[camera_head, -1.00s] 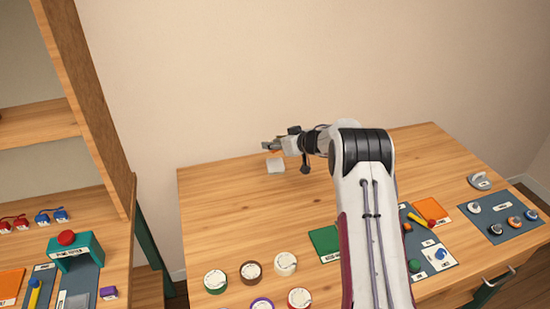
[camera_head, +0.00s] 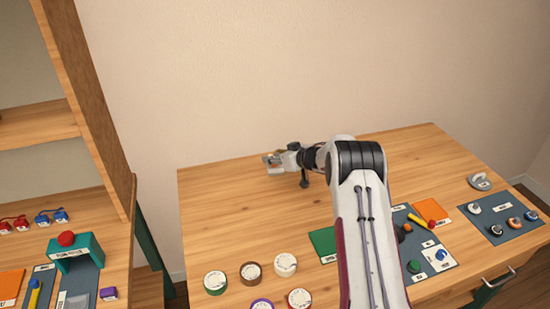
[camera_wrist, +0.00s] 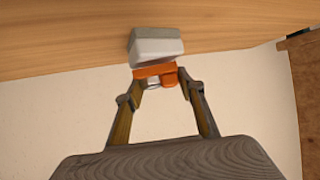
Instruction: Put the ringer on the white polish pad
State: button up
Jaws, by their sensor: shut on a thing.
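My gripper (camera_wrist: 158,86) is shut on an orange piece with a small pale part, which I take to be the ringer (camera_wrist: 152,72). In the wrist view the white polish pad (camera_wrist: 157,47), a white block with a grey layer, lies on the table just beyond the fingertips. The ringer's edge overlaps the pad in this view; I cannot tell whether they touch. In the head view my gripper (camera_head: 272,160) is over the table's back left part, in front of the wall. There it largely hides the pad and the ringer.
The wooden table (camera_head: 225,190) is clear around my gripper. Several round tape-like rolls (camera_head: 285,264) lie at the front. Dark mats (camera_head: 505,222) with small parts lie at right. A shelf unit (camera_head: 100,120) stands at left, and the wall is close behind.

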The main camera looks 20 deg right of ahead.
jog(key=shift+f, duration=0.2)
jog(key=shift+f, duration=0.15)
jog(key=o, duration=1.2)
jog(key=shift+o, duration=0.2)
jog(key=shift+r, duration=0.2)
jog(key=v, duration=1.2)
jog(key=shift+f, duration=0.1)
